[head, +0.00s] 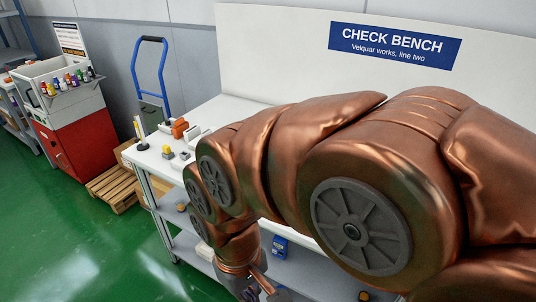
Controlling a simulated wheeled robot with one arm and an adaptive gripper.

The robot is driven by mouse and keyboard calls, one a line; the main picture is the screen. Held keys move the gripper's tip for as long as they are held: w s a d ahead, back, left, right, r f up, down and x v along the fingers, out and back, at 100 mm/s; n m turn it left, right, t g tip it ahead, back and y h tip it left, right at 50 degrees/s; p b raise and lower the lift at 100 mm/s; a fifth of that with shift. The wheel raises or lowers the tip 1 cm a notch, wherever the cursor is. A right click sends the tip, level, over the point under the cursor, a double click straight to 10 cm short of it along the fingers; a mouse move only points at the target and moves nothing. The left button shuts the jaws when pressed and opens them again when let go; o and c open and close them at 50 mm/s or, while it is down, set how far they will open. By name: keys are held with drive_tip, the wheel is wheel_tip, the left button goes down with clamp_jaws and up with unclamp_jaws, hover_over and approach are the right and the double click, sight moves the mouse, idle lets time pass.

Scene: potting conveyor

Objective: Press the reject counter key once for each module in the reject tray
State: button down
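My copper-coloured arm crosses the check bench (200,113) and hides much of its top. My gripper (262,293) is at the bottom edge of the head view, partly cut off, and its opening cannot be made out. A small blue device (280,246) shows just right of my wrist; whether it is the reject counter is too small to tell, and no key can be made out. Small items stand at the bench's left end: an orange part (180,128), a yellow-and-grey block (167,152) and a small grey block (184,155). No reject tray or modules can be identified.
A "CHECK BENCH" sign (394,45) is on the white back panel. A blue-handled trolley (151,72) stands behind the bench's left end. A red cabinet (80,140) with several bottles and a wooden pallet (112,190) are at left. The green floor (70,240) in front is clear.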

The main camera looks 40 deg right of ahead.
drive_tip(key=w+r+m+t+y+b, duration=0.1)
drive_tip(key=w+r+t+y+b, duration=0.15)
drive_tip(key=w, duration=1.45)
drive_tip(key=w+d+m+t+b, duration=0.35)
drive_tip(key=w+d, duration=0.75)
drive_tip(key=w, duration=0.4)
drive_tip(key=w+d+f+m+t+h+b, duration=0.1)
drive_tip(key=w+d+m+t+h, duration=0.1)
drive_tip(key=d, duration=1.4)
drive_tip(key=w+d+f+m+t+h+b, duration=0.1)
drive_tip(key=w+d+m+t+b, duration=0.1)
drive_tip(key=d, duration=1.5)
drive_tip(key=shift+w+m+t+h, duration=0.35)
drive_tip(key=shift+w+m+t, duration=0.15)
drive_tip(key=shift+w+m, duration=0.55)
drive_tip(key=shift+w+a+f, duration=0.1)
drive_tip(key=shift+f, duration=0.15)
